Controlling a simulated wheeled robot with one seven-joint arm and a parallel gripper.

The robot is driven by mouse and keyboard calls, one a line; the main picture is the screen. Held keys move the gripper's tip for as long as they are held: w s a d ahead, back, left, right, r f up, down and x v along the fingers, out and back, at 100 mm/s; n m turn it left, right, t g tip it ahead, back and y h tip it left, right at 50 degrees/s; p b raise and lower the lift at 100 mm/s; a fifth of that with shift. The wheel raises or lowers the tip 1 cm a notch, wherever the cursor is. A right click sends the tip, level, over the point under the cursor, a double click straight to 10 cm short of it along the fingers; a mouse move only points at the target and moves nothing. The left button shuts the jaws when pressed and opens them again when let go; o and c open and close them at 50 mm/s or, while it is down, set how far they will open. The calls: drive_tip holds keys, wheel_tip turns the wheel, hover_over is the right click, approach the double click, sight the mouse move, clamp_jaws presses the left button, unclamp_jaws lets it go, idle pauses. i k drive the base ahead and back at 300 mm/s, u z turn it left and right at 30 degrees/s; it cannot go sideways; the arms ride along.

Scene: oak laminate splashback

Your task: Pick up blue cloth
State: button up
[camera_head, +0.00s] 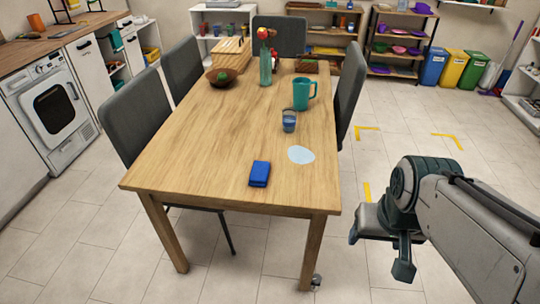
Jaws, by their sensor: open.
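The blue cloth (260,173) lies folded on the wooden table (195,160), near its front edge. A pale blue puddle-like patch (301,155) is on the tabletop just right of and behind the cloth, apart from it. My gripper (385,252) hangs off the table's front right side, over the floor, well to the right of the cloth. It is open, with nothing seen in it. Part of it is hidden by my own arm.
A glass (289,120) and a teal jug (303,93) stand behind the patch. A green vase (265,68) and a brown bowl (223,77) are farther back. Grey chairs (148,110) flank the table. The tabletop left of the cloth is clear.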

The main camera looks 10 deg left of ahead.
sight(258, 177)
drive_tip(key=u, duration=1.95)
drive_tip(key=i, duration=1.7)
drive_tip(key=z, duration=2.55)
